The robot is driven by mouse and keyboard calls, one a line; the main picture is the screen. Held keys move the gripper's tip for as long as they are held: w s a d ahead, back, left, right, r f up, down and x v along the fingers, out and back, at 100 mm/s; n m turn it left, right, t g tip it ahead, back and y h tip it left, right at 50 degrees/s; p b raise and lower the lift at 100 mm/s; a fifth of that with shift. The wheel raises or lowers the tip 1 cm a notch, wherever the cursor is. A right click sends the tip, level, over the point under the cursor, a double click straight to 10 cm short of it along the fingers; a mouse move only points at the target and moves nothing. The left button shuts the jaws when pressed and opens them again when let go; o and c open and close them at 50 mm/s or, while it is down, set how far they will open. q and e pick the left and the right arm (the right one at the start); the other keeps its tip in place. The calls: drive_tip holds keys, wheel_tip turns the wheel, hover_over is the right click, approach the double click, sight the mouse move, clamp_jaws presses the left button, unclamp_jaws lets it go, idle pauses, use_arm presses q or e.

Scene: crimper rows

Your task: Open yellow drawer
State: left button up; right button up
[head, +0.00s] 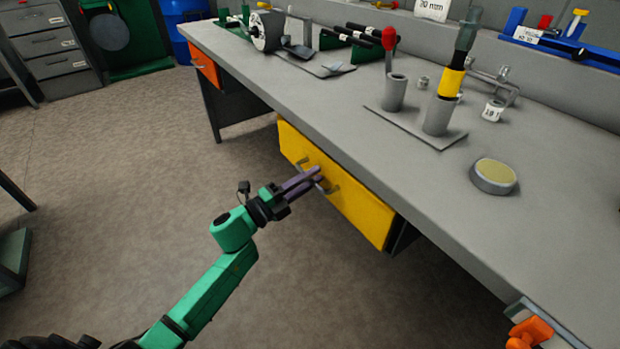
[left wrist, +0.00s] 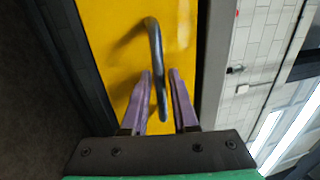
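The yellow drawer (head: 352,203) is set under the front edge of the grey workbench. Its front looks shut or nearly so; I cannot tell exactly. A grey metal bar handle (head: 331,189) is fixed on its front. My left gripper (head: 318,176) is at the handle with its purple fingers pointing at the drawer front. In the left wrist view the handle (left wrist: 156,65) reaches down between the two open fingers (left wrist: 161,82), with a gap to the right finger. The left finger is close to the handle; contact is unclear. My right gripper is not in view.
The grey workbench (head: 400,165) overhangs the drawer. On it are a tool holder with a red-topped tool (head: 389,45), a yellow-banded tool (head: 451,82) and a round tin (head: 494,176). An orange drawer (head: 205,64) sits further left. The floor before the bench is clear.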

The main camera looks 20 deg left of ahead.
use_arm(q)
clamp_jaws()
idle(1.3)
